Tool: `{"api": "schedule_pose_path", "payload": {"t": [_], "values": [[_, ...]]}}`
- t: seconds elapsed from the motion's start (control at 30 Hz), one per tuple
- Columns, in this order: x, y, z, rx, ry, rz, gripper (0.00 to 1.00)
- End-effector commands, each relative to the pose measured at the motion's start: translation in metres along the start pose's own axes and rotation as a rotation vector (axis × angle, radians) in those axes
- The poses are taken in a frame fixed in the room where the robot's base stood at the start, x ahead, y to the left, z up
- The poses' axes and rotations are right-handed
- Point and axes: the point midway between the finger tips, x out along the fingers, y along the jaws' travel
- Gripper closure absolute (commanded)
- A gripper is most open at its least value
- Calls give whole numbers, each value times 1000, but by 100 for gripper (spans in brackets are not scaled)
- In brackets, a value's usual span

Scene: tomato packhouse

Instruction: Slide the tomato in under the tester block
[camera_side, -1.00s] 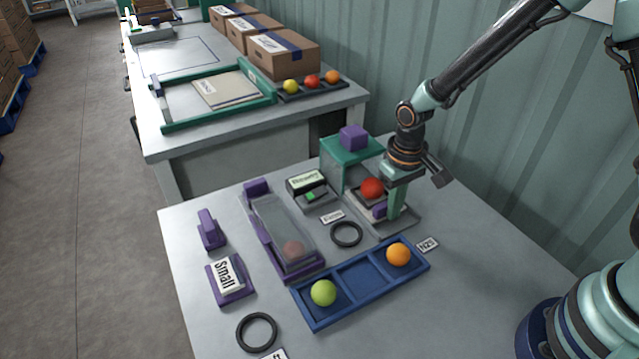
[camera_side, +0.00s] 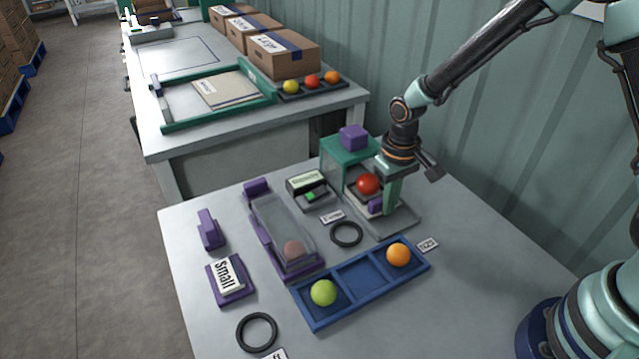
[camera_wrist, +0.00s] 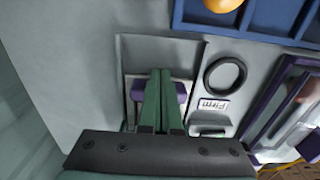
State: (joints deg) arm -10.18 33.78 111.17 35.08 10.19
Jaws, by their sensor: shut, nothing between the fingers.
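The red tomato (camera_side: 368,184) sits on a small tray at the front opening of the tester. The tester has a green top (camera_side: 350,149) with a purple block (camera_side: 354,137) on it and clear sides. A purple handle (camera_side: 375,206) is on the front of the tray; it also shows in the wrist view (camera_wrist: 181,92). My gripper (camera_side: 391,207) is shut and empty, its green fingers down against or close to the handle; I cannot tell if they touch. In the wrist view the fingers (camera_wrist: 160,80) are together and the tomato is hidden.
A blue tray (camera_side: 362,283) holds a green tomato (camera_side: 323,292) and an orange tomato (camera_side: 398,254), with an empty middle compartment. A black ring (camera_side: 346,234) and a small display unit (camera_side: 312,188) stand left of the tester. A purple-framed clear-covered box (camera_side: 283,235) lies further left.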

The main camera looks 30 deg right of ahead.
Motion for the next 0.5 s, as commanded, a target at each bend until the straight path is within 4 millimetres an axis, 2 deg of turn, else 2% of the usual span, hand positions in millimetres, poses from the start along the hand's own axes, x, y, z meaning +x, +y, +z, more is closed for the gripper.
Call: {"api": "schedule_pose_path", "payload": {"t": [0.5], "values": [[0,0,-14,-1,1,0,100]]}}
